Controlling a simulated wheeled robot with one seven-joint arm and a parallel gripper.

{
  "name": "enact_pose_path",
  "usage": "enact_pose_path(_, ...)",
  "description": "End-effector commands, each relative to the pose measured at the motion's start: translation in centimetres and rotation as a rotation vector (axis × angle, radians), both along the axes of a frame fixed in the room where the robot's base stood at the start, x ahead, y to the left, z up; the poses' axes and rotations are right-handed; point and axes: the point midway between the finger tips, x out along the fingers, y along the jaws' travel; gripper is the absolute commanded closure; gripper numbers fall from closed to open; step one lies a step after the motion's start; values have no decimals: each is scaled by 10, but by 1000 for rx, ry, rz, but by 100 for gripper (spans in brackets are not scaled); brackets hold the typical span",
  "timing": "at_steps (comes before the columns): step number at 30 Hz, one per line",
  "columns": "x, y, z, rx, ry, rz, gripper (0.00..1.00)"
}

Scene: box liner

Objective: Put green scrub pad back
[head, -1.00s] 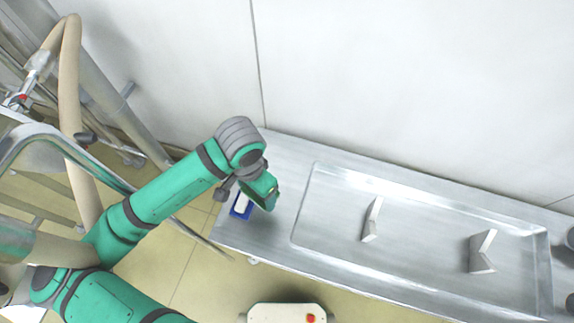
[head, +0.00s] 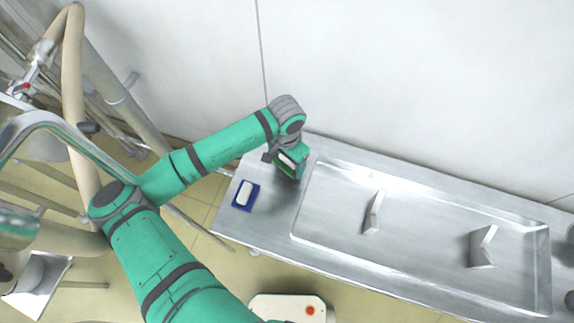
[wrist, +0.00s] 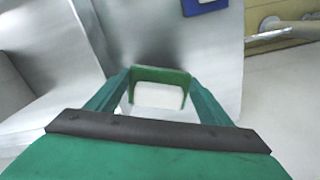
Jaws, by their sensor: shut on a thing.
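My gripper (head: 290,172) is over the left part of the metal counter, right of a small blue tray. In the wrist view, its two fingers close on a green piece (wrist: 160,74) with a white face, which looks like the green scrub pad; the fingers hide part of it. In the head view the pad is mostly hidden by the gripper. The blue tray (head: 237,206) lies on the counter's left end with a white block (head: 245,192) on it. The tray's edge also shows at the top of the wrist view (wrist: 205,5).
The metal counter (head: 285,240) has a shallow recessed basin with two upright angled metal pieces, left (head: 372,213) and right (head: 483,247). A white wall (head: 400,90) runs behind it. Pipes and a hose (head: 72,90) stand at the left. The counter's left end is mostly clear.

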Motion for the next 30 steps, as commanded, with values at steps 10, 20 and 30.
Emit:
enact_pose_path(10, 3, -2, -35, -1, -1, 0, 47)
enact_pose_path(20, 2, -2, -37, 0, 0, 0, 22)
enact_pose_path(30, 2, -2, -36, 0, 0, 0, 19)
